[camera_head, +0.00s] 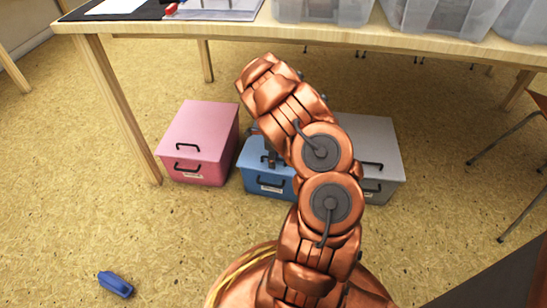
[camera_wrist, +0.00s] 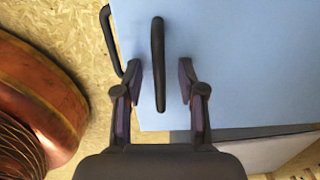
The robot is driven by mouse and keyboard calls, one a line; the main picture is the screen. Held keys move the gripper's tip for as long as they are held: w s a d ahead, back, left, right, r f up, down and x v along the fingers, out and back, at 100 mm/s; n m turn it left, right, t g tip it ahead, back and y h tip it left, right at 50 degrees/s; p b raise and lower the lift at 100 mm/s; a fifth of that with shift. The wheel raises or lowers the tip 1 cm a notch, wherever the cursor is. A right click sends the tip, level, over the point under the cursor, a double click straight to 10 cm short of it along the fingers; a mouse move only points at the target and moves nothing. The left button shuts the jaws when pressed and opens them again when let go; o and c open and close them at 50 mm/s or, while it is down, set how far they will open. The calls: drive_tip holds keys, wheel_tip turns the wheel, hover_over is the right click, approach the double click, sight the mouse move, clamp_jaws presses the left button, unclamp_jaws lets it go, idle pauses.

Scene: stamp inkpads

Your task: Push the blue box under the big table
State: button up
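The blue box (camera_head: 262,181) stands on the floor between the pink and grey boxes, its front about level with them near the table's front edge. My arm hides much of it. The big table (camera_head: 400,38) spans above and behind the boxes. In the wrist view, the blue lid (camera_wrist: 245,70) fills much of the picture, with a black lid handle (camera_wrist: 158,62) and a second handle (camera_wrist: 108,40) at its front side. My gripper (camera_wrist: 159,78) is open over the lid, one finger each side of the lid handle. I cannot tell whether they touch it.
A pink box (camera_head: 199,139) stands at the left and a grey box (camera_head: 372,143) at the right. The table's front left leg (camera_head: 119,110) is beside the pink box. A small blue object (camera_head: 115,284) lies on the floor. A chair (camera_head: 507,130) is at the right.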

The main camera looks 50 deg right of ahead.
drive_tip(key=shift+c, duration=0.2)
clamp_jaws()
idle(0.5)
